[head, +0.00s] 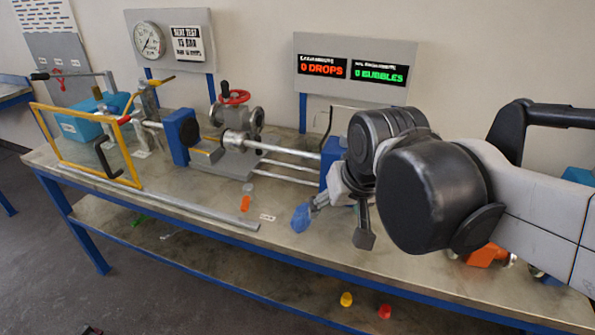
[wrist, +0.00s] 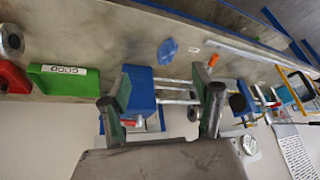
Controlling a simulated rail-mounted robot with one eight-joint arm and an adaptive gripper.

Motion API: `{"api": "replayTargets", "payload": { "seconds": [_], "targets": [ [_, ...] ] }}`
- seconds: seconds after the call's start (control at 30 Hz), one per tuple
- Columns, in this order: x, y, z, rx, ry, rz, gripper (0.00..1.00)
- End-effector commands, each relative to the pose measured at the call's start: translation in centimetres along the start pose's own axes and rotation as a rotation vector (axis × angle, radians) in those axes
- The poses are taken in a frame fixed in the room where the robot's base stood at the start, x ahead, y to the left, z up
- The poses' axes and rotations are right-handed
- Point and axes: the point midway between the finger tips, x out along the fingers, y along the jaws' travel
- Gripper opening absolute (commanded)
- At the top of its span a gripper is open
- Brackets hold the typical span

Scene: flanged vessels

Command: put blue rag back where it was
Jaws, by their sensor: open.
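The blue rag (head: 301,218) lies crumpled on the bench top (head: 240,210) near the front edge. It also shows in the wrist view (wrist: 167,51), lying flat on the bench beyond the fingertips, apart from them. My gripper (head: 342,218) is over the bench just right of the rag in the head view, its fingers spread. In the wrist view my gripper (wrist: 163,85) has a wide gap between its fingers and holds nothing. My arm hides part of the bench to the right in the head view.
A clamped valve rig (head: 232,125) with a red handwheel stands behind the rag. An orange piece (head: 245,203) and a small white label (head: 268,217) lie left of it. A yellow frame (head: 90,145) stands far left. A green tray (wrist: 62,80) shows in the wrist view.

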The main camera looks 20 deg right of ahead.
Motion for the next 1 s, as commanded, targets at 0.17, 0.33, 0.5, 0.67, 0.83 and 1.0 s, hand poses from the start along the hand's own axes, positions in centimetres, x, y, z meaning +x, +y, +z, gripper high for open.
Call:
{"api": "replayTargets", "payload": {
  "seconds": [0.17,0.33,0.5,0.67,0.83,1.0],
  "targets": [
    [-0.8,0.4,3.4,-0.058,0.073,-0.006,0.62],
    [-1.0,0.5,5.1,-0.093,0.119,-0.007,0.62],
    [-1.0,0.6,5.6,-0.105,0.133,-0.007,0.62],
    [-1.0,0.6,5.6,-0.105,0.133,-0.007,0.62],
    [-1.0,0.6,5.6,-0.104,0.132,-0.007,0.62],
    [-1.0,0.6,5.6,-0.104,0.132,-0.007,0.62]
  ]
}}
